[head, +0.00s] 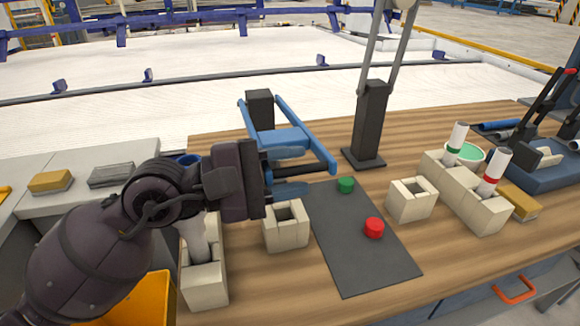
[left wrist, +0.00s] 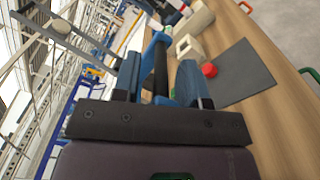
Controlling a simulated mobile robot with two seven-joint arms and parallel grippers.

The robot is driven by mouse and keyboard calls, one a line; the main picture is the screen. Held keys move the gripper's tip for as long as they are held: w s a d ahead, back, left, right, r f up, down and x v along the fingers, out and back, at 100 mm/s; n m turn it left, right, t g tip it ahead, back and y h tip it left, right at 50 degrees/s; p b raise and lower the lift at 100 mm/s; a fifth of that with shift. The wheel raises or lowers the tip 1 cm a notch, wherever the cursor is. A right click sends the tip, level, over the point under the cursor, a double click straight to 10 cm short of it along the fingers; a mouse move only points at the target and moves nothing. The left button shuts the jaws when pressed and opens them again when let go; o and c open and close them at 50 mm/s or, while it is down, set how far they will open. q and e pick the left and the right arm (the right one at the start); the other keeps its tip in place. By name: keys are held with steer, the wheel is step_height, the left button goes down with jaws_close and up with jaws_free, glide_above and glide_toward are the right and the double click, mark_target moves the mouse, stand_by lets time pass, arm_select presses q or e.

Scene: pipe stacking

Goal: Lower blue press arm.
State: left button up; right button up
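The blue press arm (head: 305,135) is a frame of two long side bars with a front crossbar, beside a black post (head: 260,108) in the head view. Its front end is level with my left gripper (head: 290,180). My left gripper has blue fingers and reaches in from the left at that front bar. In the left wrist view, the fingers (left wrist: 160,88) stand apart with a dark bar between them. I cannot tell whether they touch it. A blue part of the press arm (left wrist: 155,42) shows just beyond. My right gripper is not in view.
A dark mat (head: 350,265) carries a green button (head: 346,185) and a red button (head: 374,228). Beige hollow blocks (head: 286,240) stand around it. A second press (head: 370,125) has raised grey arms. White tubes (head: 495,172) stand in blocks at the right.

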arm_select(q)
steer(key=s+a+b, duration=0.1)
steer(key=s+a, duration=0.1)
steer(key=a, duration=0.8)
steer(key=shift+a, duration=0.35)
